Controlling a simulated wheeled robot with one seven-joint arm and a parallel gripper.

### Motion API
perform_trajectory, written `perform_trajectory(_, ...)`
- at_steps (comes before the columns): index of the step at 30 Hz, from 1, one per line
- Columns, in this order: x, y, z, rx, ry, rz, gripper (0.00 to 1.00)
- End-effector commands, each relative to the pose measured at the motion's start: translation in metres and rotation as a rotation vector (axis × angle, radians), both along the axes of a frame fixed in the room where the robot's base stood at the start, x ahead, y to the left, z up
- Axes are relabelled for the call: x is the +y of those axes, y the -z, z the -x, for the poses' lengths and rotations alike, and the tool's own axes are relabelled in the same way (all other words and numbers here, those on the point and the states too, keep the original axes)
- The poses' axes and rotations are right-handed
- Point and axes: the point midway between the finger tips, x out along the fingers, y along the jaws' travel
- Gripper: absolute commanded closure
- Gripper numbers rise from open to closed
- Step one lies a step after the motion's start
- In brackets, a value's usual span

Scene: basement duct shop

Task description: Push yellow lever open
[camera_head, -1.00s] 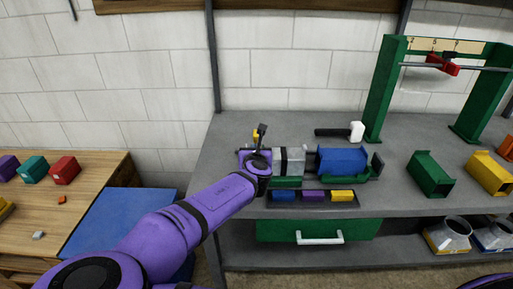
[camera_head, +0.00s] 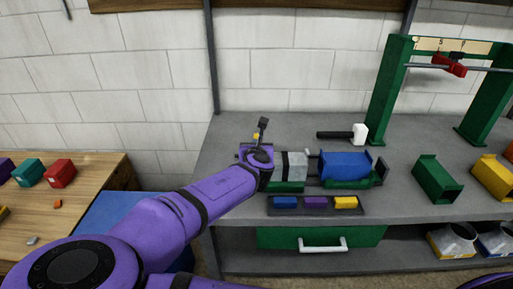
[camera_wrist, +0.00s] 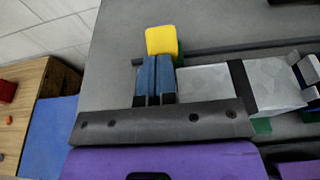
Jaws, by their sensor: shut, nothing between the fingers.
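The yellow lever shows as a yellow block (camera_wrist: 162,40) just beyond my fingertips in the wrist view. In the head view only a small yellow patch (camera_head: 256,136) shows behind my wrist. My gripper (camera_wrist: 157,59) has its blue fingers together and empty, with the tips right at the near side of the yellow block. They look to be touching it or very close; I cannot tell which. A grey duct piece with a dark band (camera_head: 290,166) lies just right of my wrist. The lever's base is hidden, and my wrist hides the fingers in the head view.
A blue duct (camera_head: 346,165) sits in a green cradle to the right. A white-headed mallet (camera_head: 359,133) lies behind. A tray with blue, purple and yellow blocks (camera_head: 315,211) is in front. A green frame (camera_head: 386,90) stands at the right.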

Motion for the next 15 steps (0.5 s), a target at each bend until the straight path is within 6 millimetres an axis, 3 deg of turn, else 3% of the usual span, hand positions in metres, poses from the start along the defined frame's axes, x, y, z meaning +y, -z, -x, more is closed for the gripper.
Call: perform_trajectory(15, -0.002, -0.026, -0.035, 0.225, 0.001, -0.014, 1.0)
